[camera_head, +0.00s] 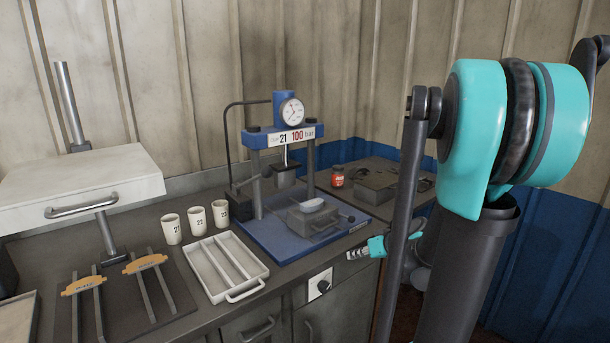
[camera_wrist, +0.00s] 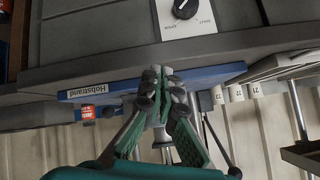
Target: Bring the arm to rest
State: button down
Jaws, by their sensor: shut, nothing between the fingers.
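My arm (camera_head: 470,250) stands upright at the right of the head view, with large teal joints at the top. My gripper (camera_head: 353,254) is low in front of the bench, near the right front corner of the blue press base. In the wrist view my gripper (camera_wrist: 163,84) is shut, its fingertips together with nothing between them. It appears apart from the bench front. The wrist picture is upside down relative to the head view.
A blue press (camera_head: 290,135) stands on the bench. A white divided tray (camera_head: 262,291), several numbered cups (camera_head: 198,220), brake shoes (camera_head: 145,263) and a red-labelled jar (camera_head: 337,177) are nearby. A knob (camera_head: 322,286) is on the bench front, with drawer handles beside it.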

jog(key=s+f+m+g+h, duration=0.1)
jog(key=s+f+h, duration=0.2)
jog(key=s, duration=0.5)
jog(key=s+d+f+m+g+h, duration=0.1)
jog(key=s+f+m+g+h, duration=0.1)
jog(key=s, duration=0.6)
jog(key=shift+s+f+g+h, duration=0.25)
jog(key=shift+f+h, duration=0.35)
jog(key=shift+f, duration=0.35)
jog(key=shift+d, duration=0.1)
